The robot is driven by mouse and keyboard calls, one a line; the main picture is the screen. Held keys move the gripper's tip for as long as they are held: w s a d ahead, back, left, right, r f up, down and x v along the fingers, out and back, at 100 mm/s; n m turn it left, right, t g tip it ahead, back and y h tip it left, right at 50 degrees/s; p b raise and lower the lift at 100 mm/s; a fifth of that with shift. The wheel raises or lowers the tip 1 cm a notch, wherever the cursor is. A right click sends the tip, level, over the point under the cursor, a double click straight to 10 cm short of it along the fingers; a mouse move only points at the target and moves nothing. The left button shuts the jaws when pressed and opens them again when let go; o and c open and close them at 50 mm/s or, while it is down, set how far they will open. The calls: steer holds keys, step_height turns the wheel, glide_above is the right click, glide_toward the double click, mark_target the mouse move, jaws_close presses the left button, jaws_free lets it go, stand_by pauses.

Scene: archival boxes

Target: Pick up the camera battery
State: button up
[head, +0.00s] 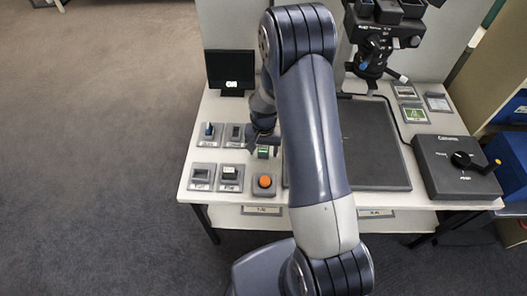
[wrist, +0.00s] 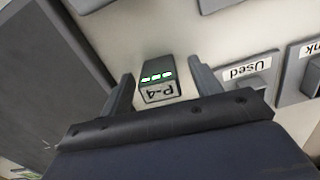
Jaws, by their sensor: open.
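The camera battery (wrist: 158,78) is a small dark grey block with green lights on top and a "P-4" label on the side facing the wrist camera. In the wrist view it sits between the two fingers of my gripper (wrist: 161,74), with visible gaps on both sides. The gripper is open and holds nothing. In the head view my gripper (head: 262,137) is low over the white table, and the battery's green top (head: 263,152) shows just below it. My arm hides part of the table there.
The white table (head: 184,187) carries several grey holders left of my arm; one in the wrist view is labelled "Used" (wrist: 244,84). An orange button (head: 264,181) is nearby. A small monitor (head: 230,70), a large dark pad (head: 375,145), a camera rig (head: 372,52) and a lever box (head: 440,165) stand around.

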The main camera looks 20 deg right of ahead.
steer(key=c, duration=1.1)
